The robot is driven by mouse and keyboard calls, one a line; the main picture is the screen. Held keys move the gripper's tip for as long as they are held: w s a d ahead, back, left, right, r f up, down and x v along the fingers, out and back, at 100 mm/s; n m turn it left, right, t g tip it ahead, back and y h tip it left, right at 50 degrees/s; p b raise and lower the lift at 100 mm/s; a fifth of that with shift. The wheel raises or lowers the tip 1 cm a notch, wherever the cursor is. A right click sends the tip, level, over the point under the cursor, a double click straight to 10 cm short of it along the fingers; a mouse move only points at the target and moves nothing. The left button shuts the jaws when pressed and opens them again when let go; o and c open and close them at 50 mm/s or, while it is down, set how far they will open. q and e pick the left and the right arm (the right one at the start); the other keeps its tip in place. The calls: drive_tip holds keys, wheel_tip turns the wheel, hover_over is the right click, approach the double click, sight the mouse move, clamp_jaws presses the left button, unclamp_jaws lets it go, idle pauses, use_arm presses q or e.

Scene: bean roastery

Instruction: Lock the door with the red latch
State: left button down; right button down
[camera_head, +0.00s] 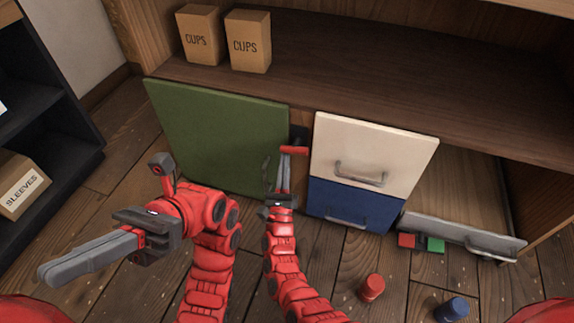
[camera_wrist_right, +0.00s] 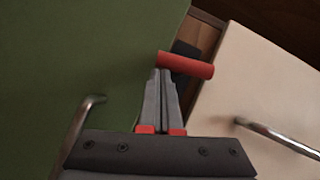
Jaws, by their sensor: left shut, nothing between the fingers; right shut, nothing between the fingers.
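The red latch (camera_head: 294,150) is a short bar on the wooden post between the green door (camera_head: 215,130) and the white drawer front (camera_head: 370,150). It lies roughly crosswise, and its left end overlaps the green door's edge in both views. The latch also shows in the right wrist view (camera_wrist_right: 190,66), just beyond my right gripper's tips. My right gripper (camera_head: 284,158) is shut and empty, with its tips right at the latch's left part; I cannot tell if they touch. My left gripper (camera_head: 48,273) is shut and empty, far left of the door.
A blue drawer front (camera_head: 350,204) is below the white one. A grey panel with a handle (camera_head: 465,232) stands out at the right, by red and green blocks. Red (camera_head: 371,288) and blue (camera_head: 452,310) cylinders are on the floor. Two CUPS boxes (camera_head: 248,42) stand on the cabinet.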

use_arm(q)
drive_tip(key=shift+s+a+f+m+t+y, duration=0.15)
drive_tip(key=shift+s+a+m+t+y, duration=0.4)
drive_tip(key=shift+s+a+t, duration=0.75)
use_arm(e)
drive_tip(key=shift+a+r, duration=0.15)
drive_tip(key=shift+a, duration=0.15)
use_arm(q)
drive_tip(key=shift+w+d, duration=0.15)
